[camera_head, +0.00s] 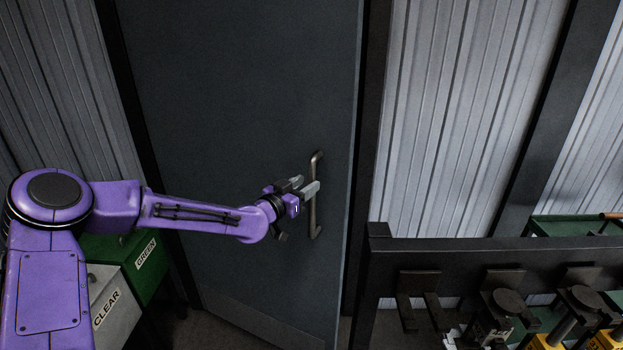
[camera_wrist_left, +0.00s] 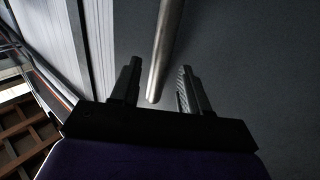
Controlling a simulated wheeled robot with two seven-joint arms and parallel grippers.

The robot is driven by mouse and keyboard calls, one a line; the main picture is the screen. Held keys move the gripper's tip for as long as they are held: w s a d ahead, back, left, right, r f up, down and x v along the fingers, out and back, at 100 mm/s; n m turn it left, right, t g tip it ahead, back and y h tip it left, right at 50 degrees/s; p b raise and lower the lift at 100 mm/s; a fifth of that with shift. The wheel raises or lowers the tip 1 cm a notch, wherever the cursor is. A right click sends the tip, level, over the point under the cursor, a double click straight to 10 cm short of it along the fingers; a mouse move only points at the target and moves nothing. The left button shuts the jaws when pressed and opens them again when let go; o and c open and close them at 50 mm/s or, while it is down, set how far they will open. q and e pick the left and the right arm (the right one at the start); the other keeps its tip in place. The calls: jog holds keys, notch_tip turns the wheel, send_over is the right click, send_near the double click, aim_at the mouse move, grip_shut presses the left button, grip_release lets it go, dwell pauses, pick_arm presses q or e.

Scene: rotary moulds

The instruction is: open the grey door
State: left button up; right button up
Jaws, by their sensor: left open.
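The grey door (camera_head: 235,90) fills the middle of the head view and is dark and flat. Its long upright metal handle (camera_head: 314,223) is near its right edge. The handle also shows in the left wrist view (camera_wrist_left: 167,45). My left gripper (camera_head: 307,187) is open at the handle's middle, reaching in from the left. In the left wrist view my left gripper's fingers (camera_wrist_left: 160,84) stand on either side of the bar, with gaps visible at both sides. I cannot tell whether the door is slightly ajar. My right gripper is out of view.
A dark rail (camera_head: 470,258) with machine parts stands at the lower right, close to the door's handle side. A green bin (camera_head: 150,275) and a grey bin marked CLEAR (camera_head: 108,300) stand at the lower left. Corrugated wall (camera_head: 440,110) flanks the door.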

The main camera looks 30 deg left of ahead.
aim_at(309, 183)
pick_arm(q)
jog(key=shift+w+d+p, duration=0.15)
jog(key=shift+w+d, duration=0.05)
jog(key=shift+w, duration=0.7)
jog(key=shift+w+d+p, duration=0.15)
jog(key=shift+w, duration=0.7)
grip_shut()
jog(key=shift+s, duration=0.1)
